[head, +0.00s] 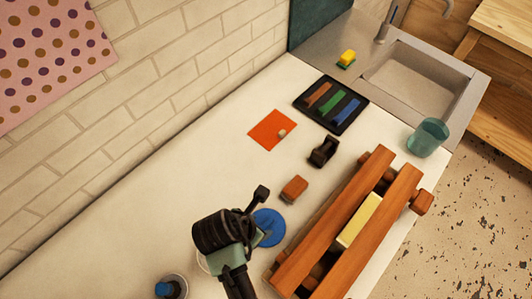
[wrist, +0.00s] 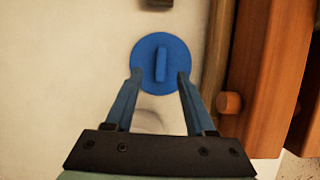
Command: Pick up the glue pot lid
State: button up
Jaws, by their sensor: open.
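The glue pot lid is a flat blue disc (wrist: 144,53) with a raised bar handle across its middle. It lies on the pale worktop, and in the head view the blue disc (head: 271,228) shows partly behind my arm. My gripper (wrist: 160,76) is open and empty. In the wrist view its two fingers reach toward the lid, with the tips on either side of the handle, over the lid's lower edges. I cannot tell how high the tips are above it.
A wooden press-like frame (head: 330,225) stands close right of the lid. A brown block (head: 294,188), a black dispenser (head: 323,151), an orange sheet (head: 268,127) and a black tray (head: 312,112) lie beyond. A blue-topped jar (head: 171,287) stands at the lower left. The left worktop is clear.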

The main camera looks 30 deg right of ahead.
aim_at(267, 224)
jog(key=x, duration=0.4)
jog(key=shift+d, duration=0.35)
grip_shut()
